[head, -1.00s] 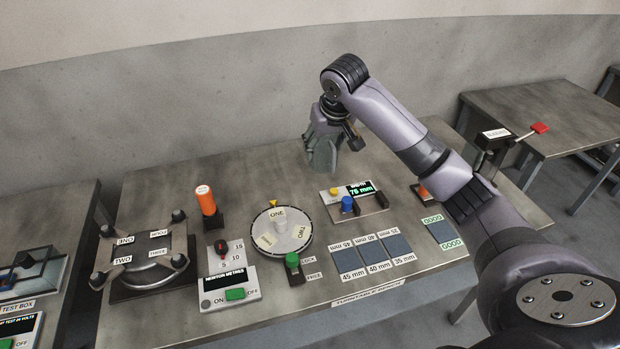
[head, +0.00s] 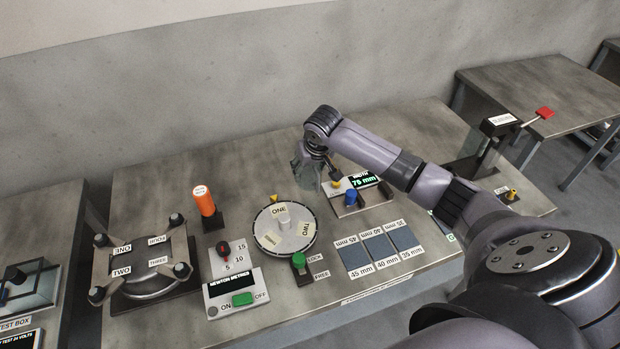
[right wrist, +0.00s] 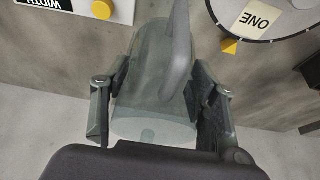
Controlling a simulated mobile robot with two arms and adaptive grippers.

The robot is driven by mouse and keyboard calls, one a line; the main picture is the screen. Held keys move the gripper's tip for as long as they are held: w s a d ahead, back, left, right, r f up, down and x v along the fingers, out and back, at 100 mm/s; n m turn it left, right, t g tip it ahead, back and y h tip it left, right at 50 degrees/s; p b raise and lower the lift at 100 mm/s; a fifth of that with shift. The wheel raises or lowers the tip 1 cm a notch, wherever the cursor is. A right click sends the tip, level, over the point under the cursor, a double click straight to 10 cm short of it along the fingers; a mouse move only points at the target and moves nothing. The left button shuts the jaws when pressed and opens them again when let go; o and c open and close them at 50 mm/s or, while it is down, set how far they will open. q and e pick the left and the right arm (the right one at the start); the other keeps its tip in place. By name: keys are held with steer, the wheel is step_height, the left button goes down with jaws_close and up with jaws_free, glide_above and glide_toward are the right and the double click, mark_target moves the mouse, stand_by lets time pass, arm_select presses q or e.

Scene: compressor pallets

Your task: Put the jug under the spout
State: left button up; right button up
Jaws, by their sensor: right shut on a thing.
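The jug (head: 302,174) is a grey-green see-through vessel. My right gripper (head: 318,163) is shut on it and holds it over the back middle of the bench, behind the turntable. In the right wrist view the jug (right wrist: 148,75) sits between the two fingers of my right gripper (right wrist: 160,95), with its curved handle in front. A black stand (head: 497,124) with a white label and a red-tipped lever (head: 545,112) rises at the bench's right side. I cannot make out its spout clearly. My left gripper is not in view.
The turntable (head: 270,240), orange post (head: 204,201), clamp fixture (head: 150,268), newton meter box (head: 232,282) and width gauge (head: 345,207) stand on the bench. My right arm crosses the bench's right side. The back left of the bench is clear.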

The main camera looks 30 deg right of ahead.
mark_target(310, 181)
steer(key=shift+f, duration=0.7)
step_height(310, 181, down, 4)
steer(key=shift+r, duration=0.25)
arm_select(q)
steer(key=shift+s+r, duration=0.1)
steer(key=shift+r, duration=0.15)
arm_select(e)
steer(key=shift+f, duration=0.1)
steer(key=shift+f, duration=0.2)
steer(key=o, duration=1.2)
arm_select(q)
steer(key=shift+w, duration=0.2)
